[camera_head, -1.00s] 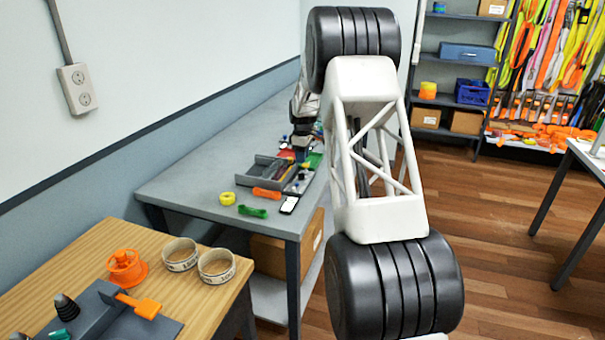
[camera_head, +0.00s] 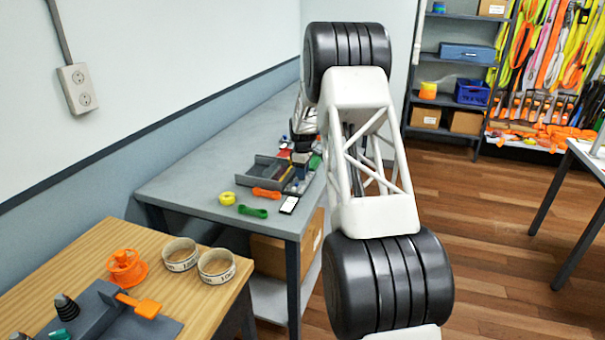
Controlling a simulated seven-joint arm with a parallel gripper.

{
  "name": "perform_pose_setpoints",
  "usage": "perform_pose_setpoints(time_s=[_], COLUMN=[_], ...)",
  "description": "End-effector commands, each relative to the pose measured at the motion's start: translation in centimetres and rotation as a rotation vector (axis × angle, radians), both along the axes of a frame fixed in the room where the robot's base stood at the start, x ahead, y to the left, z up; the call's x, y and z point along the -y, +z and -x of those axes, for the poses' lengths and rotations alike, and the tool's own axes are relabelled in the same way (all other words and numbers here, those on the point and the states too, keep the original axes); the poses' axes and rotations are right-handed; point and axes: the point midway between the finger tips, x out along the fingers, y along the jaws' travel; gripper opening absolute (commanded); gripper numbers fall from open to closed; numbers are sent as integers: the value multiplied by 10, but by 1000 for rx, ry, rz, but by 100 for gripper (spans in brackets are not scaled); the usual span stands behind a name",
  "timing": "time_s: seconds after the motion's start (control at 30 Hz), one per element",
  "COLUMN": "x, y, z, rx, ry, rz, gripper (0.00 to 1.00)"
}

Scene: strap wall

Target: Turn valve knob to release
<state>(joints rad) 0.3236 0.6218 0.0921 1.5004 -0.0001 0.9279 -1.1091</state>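No valve knob can be made out with certainty. My gripper (camera_head: 300,160) is small and dark, low over the grey table by the tray, largely mixed in with the small items there. Its fingers are too small to tell open from shut, and I cannot tell whether it touches anything. My own arm hides part of the table to its right.
The grey tray (camera_head: 246,172) holds several small tools. A yellow ring (camera_head: 227,198), an orange piece (camera_head: 266,193) and a green piece (camera_head: 252,211) lie in front. The wooden table (camera_head: 205,300) carries an orange spool (camera_head: 126,268) and two round rings. The grey table's back is clear.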

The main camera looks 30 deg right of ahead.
Motion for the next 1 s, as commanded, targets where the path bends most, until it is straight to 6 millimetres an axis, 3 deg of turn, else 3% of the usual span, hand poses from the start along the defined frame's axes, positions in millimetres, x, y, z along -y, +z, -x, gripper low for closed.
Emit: perform_pose_setpoints(time_s=[0.43, 0.7, 1.0], x=[0, 0, 0], y=[-8, -8, -7], z=[0, 0, 0], rx=[1, 1, 1], ry=[0, 0, -12], rz=[1, 1, 1], gripper=[37, 0, 0])
